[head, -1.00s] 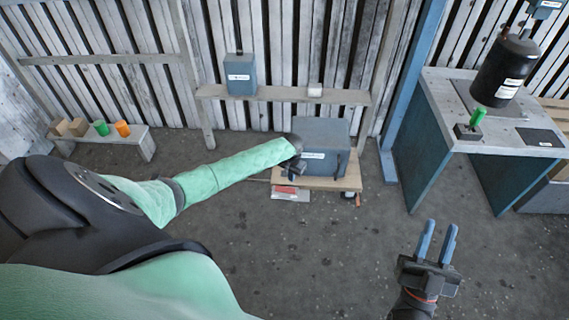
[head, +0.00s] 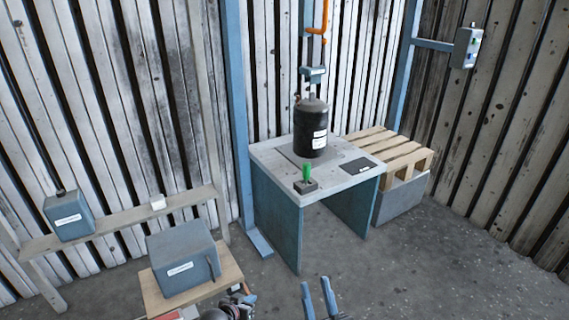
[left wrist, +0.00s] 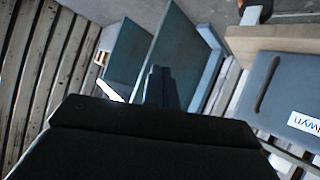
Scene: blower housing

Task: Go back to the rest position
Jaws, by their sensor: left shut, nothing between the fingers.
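My left gripper (head: 246,299) is at the bottom edge of the head view, just right of the low wooden cart, with nothing held. In the left wrist view its dark fingers (left wrist: 160,86) are together. A grey box housing (head: 180,262) with a white label sits on the cart. It also shows at the right of the left wrist view (left wrist: 285,105). My right gripper (head: 316,284) shows two blue fingers, apart and empty, at the bottom middle of the head view.
A table (head: 345,182) carries a black canister (head: 311,130), a small block with a green handle (head: 306,178) and a dark plate (head: 357,166). The cart's wooden top (head: 228,266) is near my left gripper. A shelf (head: 110,230) holds a smaller grey box (head: 69,216). The floor at the right is clear.

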